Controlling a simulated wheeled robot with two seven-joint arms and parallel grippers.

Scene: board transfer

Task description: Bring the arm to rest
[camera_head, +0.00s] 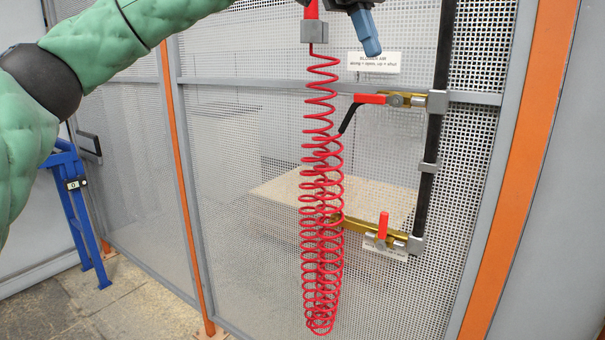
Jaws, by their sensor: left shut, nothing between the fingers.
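My left arm, in a green padded sleeve, comes in from the left and leaves the picture at the top. My left gripper (370,44) shows at the top edge, right of centre, pointing down with its blue-grey fingers together and nothing between them. Most of its body is cut off by the top edge. It is just right of the grey fitting (314,32) from which a red coiled hose (322,200) hangs. My right gripper is not in view.
A perforated metal panel (225,180) with grey and orange posts stands in front. A black vertical pipe (430,170) carries brass valves with red handles (383,225). A blue stand (78,205) is at left; floor (120,300) shows below.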

